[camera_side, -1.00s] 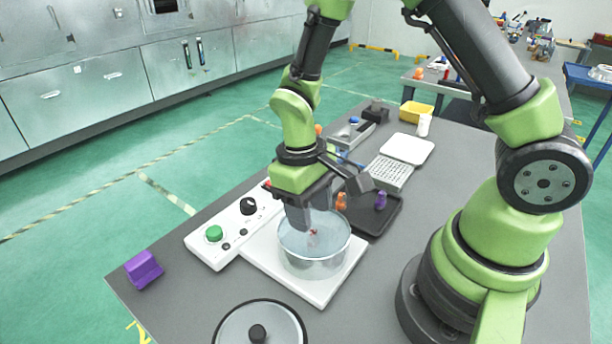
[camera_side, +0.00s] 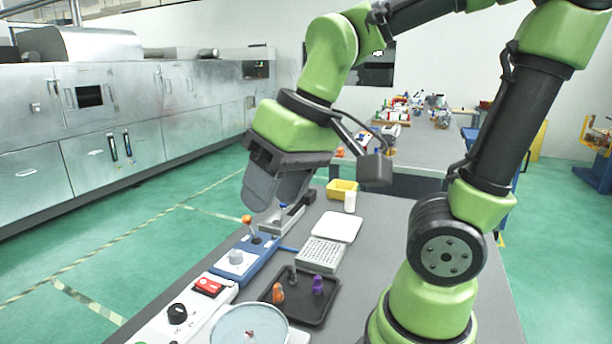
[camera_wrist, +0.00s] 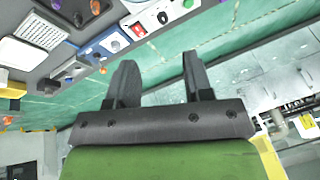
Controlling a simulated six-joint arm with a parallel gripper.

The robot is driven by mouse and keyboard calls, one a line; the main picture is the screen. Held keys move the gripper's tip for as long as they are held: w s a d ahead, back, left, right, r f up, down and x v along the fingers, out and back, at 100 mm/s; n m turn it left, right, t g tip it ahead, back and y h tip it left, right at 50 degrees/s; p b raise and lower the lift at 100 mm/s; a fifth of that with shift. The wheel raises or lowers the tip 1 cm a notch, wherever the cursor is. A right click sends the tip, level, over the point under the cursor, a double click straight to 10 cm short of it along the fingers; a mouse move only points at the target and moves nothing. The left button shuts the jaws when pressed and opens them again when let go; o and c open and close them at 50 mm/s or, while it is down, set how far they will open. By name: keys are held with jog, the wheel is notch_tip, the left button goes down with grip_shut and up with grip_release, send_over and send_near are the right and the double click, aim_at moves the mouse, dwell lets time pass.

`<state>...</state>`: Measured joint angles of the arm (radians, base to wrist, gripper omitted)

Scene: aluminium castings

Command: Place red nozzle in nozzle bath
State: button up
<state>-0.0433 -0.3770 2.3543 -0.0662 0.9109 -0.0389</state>
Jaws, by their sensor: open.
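The nozzle bath (camera_side: 232,314), a round clear bowl of liquid, is cut off by the bottom edge of the side view. A small red thing that looks like the red nozzle (camera_side: 249,333) shows inside it; its details are too small to tell. My gripper (camera_side: 270,204) hangs high above the table, behind and well clear of the bath. In the wrist view my gripper (camera_wrist: 160,75) has its two dark fingers spread apart with nothing between them.
A dark tray (camera_side: 318,312) holds an orange nozzle (camera_side: 278,293), a grey one (camera_side: 292,275) and a purple one (camera_side: 318,285). A blue control box (camera_side: 240,262), a white perforated rack (camera_side: 322,254) and a white plate (camera_side: 338,227) stand farther back.

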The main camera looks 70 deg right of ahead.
jog(key=s+t, duration=0.1)
jog(key=s+r+t, duration=0.1)
jog(key=s+r+m+t, duration=0.1)
jog(key=s, duration=0.1)
jog(key=shift+s+r, duration=0.1)
